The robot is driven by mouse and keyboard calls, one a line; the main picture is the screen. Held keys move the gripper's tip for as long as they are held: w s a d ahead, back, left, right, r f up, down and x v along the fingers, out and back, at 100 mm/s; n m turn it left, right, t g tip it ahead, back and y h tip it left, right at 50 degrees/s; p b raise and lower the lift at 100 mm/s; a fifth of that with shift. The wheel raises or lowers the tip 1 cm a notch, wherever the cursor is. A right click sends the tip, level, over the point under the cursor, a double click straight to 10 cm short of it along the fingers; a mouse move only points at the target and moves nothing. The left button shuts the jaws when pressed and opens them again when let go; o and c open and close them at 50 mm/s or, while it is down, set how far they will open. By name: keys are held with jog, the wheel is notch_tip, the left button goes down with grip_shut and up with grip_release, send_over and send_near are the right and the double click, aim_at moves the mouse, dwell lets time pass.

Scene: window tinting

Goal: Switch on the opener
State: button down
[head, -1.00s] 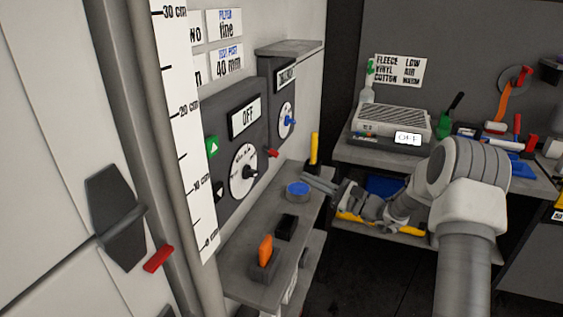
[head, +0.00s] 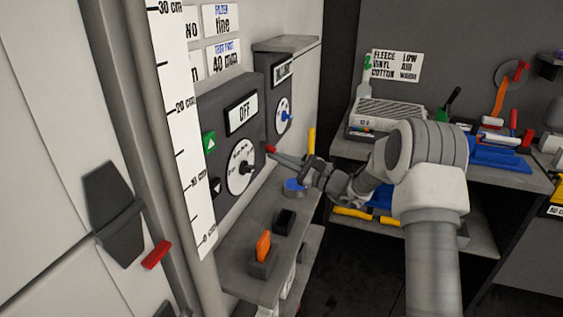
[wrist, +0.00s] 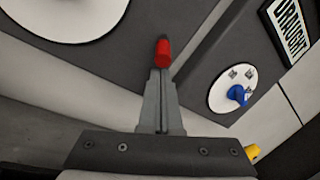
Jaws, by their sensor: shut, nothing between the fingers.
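The opener looks to be the dark grey wall box (head: 222,150) whose display (head: 241,115) reads OFF. It has a white dial (head: 242,168) with a black knob, and a green up button (head: 209,144). A small red lever (head: 270,148) sticks out of its right side. My gripper (head: 276,154) is shut and empty, its fingertips at the red lever. In the wrist view the lever (wrist: 162,52) stands just beyond the closed fingertips (wrist: 160,73); I cannot tell whether they touch. The wrist view shows only part of the dial.
A second box with a blue knob (head: 288,117) is right of the opener. Below is a shelf (head: 240,262) with a blue round item (head: 294,187), a black block (head: 285,222) and an orange switch (head: 263,245). A yellow handle (head: 311,141) stands near my gripper.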

jog(key=shift+s+r, duration=0.25)
jog(key=shift+d+r, duration=0.1)
jog(key=shift+r, duration=0.05)
jog(key=shift+d+r+g+h+p, duration=0.2)
jog(key=shift+g+h+p, duration=0.1)
jog(key=shift+h+p, duration=0.3)
jog(key=r+g+h+p, duration=0.1)
jog(key=h+p, duration=0.1)
jog(key=p, duration=0.1)
jog(key=r+g+h+p, duration=0.1)
jog(key=p, duration=0.2)
jog(key=r+n+g+h+p, duration=0.1)
jog(key=h+p, duration=0.1)
jog(key=p, duration=0.1)
jog(key=shift+s+d+h, duration=0.2)
jog(key=shift+d+h, duration=0.1)
jog(key=shift+d, duration=0.05)
jog(key=shift+r, duration=0.15)
jog(key=shift+r+p, duration=0.4)
jog(key=shift+r, duration=0.35)
